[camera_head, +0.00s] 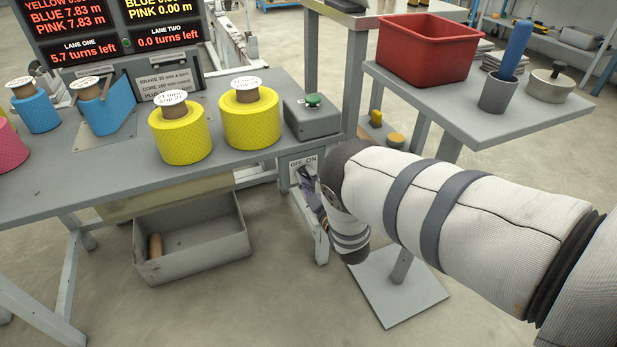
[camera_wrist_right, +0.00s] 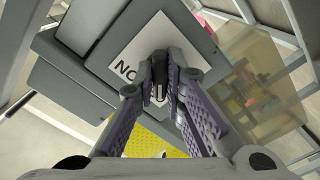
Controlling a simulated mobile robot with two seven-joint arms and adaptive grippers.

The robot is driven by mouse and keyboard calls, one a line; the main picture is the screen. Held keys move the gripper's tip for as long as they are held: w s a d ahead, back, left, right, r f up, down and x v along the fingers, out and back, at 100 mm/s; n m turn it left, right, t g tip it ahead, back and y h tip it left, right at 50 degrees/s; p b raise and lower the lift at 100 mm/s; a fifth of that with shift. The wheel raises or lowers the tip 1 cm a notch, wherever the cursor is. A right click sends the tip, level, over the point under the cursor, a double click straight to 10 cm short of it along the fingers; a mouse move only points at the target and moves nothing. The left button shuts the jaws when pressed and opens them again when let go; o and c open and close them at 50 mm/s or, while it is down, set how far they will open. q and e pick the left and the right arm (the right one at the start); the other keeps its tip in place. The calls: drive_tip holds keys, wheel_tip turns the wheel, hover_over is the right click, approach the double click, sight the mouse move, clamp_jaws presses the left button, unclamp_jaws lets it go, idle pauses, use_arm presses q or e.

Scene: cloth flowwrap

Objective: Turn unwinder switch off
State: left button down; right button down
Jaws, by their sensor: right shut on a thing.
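The unwinder switch is mounted at the right front of the grey table, below a white label (camera_head: 304,163) that reads OFF on the left and ON on the right. My right gripper (camera_head: 308,182) is at this switch. In the right wrist view, its two purple-padded fingers (camera_wrist_right: 161,92) are closed around the small dark switch lever (camera_wrist_right: 159,72), in front of the white label (camera_wrist_right: 125,62). The fingers cover part of the lever and part of the lettering, so I cannot tell which side the lever points to. My left gripper is out of view.
A grey box with a green button (camera_head: 313,101) stands on the table (camera_head: 50,180) above the switch. Yellow rolls (camera_head: 250,118) and blue rolls (camera_head: 36,108) stand to its left. A grey bin (camera_head: 195,240) is below. A side shelf (camera_head: 470,122) holds a red bin (camera_head: 426,50).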

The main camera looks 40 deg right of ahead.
drive_tip(key=shift+s+f, duration=0.1)
idle(0.4)
drive_tip(key=c, duration=1.7)
unclamp_jaws()
drive_tip(key=shift+o, duration=0.2)
drive_tip(key=v, duration=1.2)
